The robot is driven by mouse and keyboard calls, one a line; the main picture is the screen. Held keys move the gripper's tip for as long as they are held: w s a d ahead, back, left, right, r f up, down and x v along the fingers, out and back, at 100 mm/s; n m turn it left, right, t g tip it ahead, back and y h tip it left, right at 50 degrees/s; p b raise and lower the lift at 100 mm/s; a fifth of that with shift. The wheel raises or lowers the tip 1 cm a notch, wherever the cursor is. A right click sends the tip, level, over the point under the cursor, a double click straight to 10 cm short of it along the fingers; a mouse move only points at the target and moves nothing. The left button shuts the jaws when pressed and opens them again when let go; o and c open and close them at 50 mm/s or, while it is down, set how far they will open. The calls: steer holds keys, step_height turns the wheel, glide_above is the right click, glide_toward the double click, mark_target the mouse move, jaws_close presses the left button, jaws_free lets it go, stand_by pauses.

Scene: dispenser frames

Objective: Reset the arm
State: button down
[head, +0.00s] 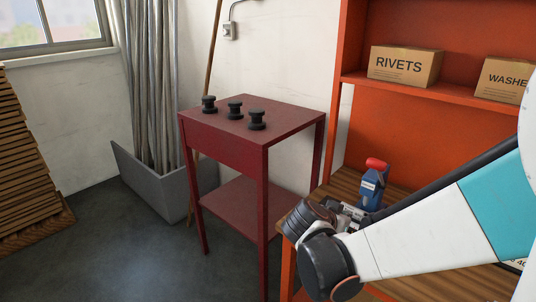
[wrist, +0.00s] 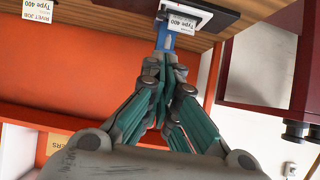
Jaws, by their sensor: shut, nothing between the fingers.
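My arm reaches in from the right in the head view, over a wooden worktop (head: 400,280). My gripper (wrist: 168,72) is shut and empty in the wrist view, its green-sided fingers together. In the head view the gripper is mostly hidden behind my wrist. A blue bottle-like object with a red top (head: 372,185) stands upright on the worktop just beyond the gripper. Blue also shows right past the fingertips in the wrist view (wrist: 165,40), by a black-framed piece with a "Type 400" label (wrist: 185,18). Whether the fingertips touch it I cannot tell.
A dark red side table (head: 285,118) to the left bears three black knobs (head: 235,110). An orange shelf (head: 450,90) holds RIVETS (head: 404,66) and WASHERS (head: 505,80) boxes. A grey bin of poles (head: 160,185) stands farther left. Floor at left front is clear.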

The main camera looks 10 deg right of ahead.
steer(key=s+a+n+y+b, duration=0.5)
steer(key=s+a+n+y, duration=0.3)
steer(key=s, duration=0.8)
steer(key=a+n, duration=0.2)
steer(key=a, duration=0.1)
steer(key=shift+s+a+y, duration=0.15)
steer(key=shift+s+y, duration=0.2)
steer(key=shift+y, duration=0.05)
